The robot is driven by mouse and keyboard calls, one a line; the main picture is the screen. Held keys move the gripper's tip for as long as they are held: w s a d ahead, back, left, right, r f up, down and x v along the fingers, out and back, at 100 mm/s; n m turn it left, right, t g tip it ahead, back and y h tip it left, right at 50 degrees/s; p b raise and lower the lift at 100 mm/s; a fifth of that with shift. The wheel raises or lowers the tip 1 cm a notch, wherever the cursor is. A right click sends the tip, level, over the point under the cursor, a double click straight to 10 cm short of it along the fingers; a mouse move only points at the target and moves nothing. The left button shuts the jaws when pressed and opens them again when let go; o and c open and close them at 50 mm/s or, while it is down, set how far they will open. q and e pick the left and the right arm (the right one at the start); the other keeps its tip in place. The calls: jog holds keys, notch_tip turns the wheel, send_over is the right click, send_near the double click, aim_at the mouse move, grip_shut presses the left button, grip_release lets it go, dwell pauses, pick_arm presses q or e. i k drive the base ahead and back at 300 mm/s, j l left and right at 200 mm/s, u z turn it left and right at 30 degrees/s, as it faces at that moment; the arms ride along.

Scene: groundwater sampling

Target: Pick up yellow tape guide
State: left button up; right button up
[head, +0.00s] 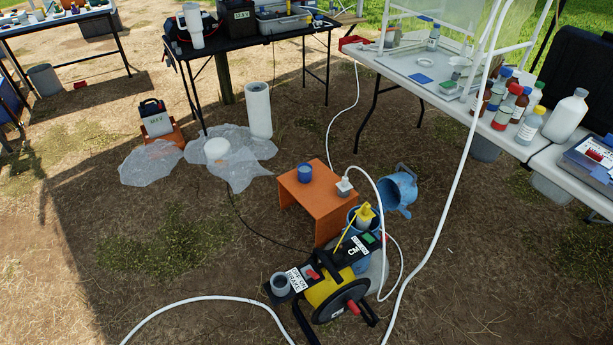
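A small yellow piece that looks like the yellow tape guide (364,217) stands on top of a blue round-rimmed casing or pail, just right of the orange stool. A thin yellow strip runs from it down and left to a black and yellow tape reel (331,289). The reel stands on the ground in front and carries a red knob, a crank wheel and white labels. It hides the lower part of the blue casing. Neither of my grippers shows in the head view.
An orange stool (325,209) bears a blue cup (305,173) and a small white box. A tipped blue bucket (398,190) lies right of the guide. White hose (447,214) loops across the front and right. Open ground lies left.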

aim_at(365, 213)
jog(key=i+j+z, duration=0.15)
jog(key=z, duration=0.6)
jog(key=i+j+z, duration=0.2)
jog(key=j, duration=0.2)
jog(key=i+j+z, duration=0.15)
jog(key=j, duration=0.3)
jog(key=j+z, duration=0.2)
jog(key=j, duration=0.2)
jog(key=i+j+z, duration=0.2)
jog(key=j, duration=0.3)
jog(key=i+j, duration=0.1)
jog(key=j, duration=0.9)
jog(key=i+j, duration=0.1)
jog(key=j, duration=0.9)
